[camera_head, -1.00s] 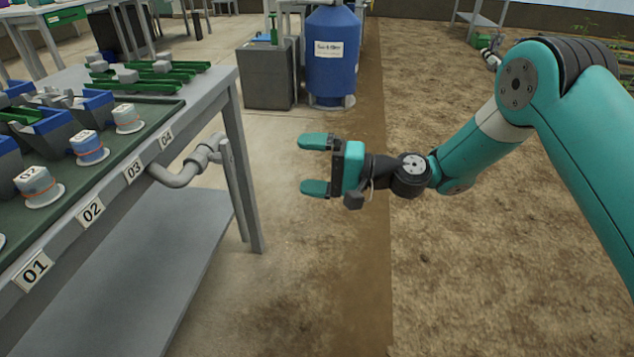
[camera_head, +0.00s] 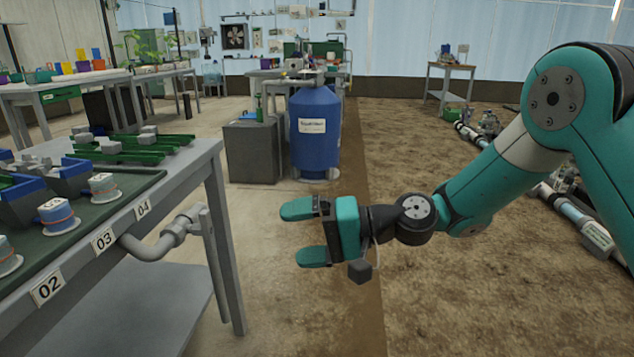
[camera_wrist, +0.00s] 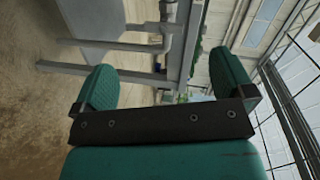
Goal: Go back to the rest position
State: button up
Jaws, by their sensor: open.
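My gripper (camera_head: 305,233) is open and empty, with its two teal fingers apart and pointing left over the bare floor. It hangs to the right of the grey bench (camera_head: 212,170), clear of it. In the wrist view the two fingers (camera_wrist: 170,92) stand wide apart with nothing between them. The bench leg and grey pipe (camera_wrist: 165,38) show beyond the fingers there. My teal arm comes in from the right of the head view.
The bench has numbered tags, white-capped pots (camera_head: 103,187), blue-grey bins and green racks (camera_head: 130,150). A blue tank (camera_head: 315,135) and grey box (camera_head: 252,152) stand ahead. Pipes and fittings (camera_head: 585,220) lie on the soil at right. Soil between is clear.

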jog(key=s+d+r+n+h+p, duration=0.1)
jog(key=s+d+r+n+h, duration=0.2)
jog(key=s+d+h, duration=0.55)
jog(key=s+d+r+n+h+p, duration=0.1)
jog(key=s+d+r+n+h, duration=0.15)
jog(key=s+d, duration=1)
notch_tip(320, 180, up, 36)
jog(key=s+a+p, duration=0.2)
jog(key=p, duration=3.3)
jog(key=shift+a+h, duration=0.2)
jog(key=shift+h, duration=0.1)
jog(key=shift+f+m, duration=0.1)
jog(key=shift+m, duration=0.15)
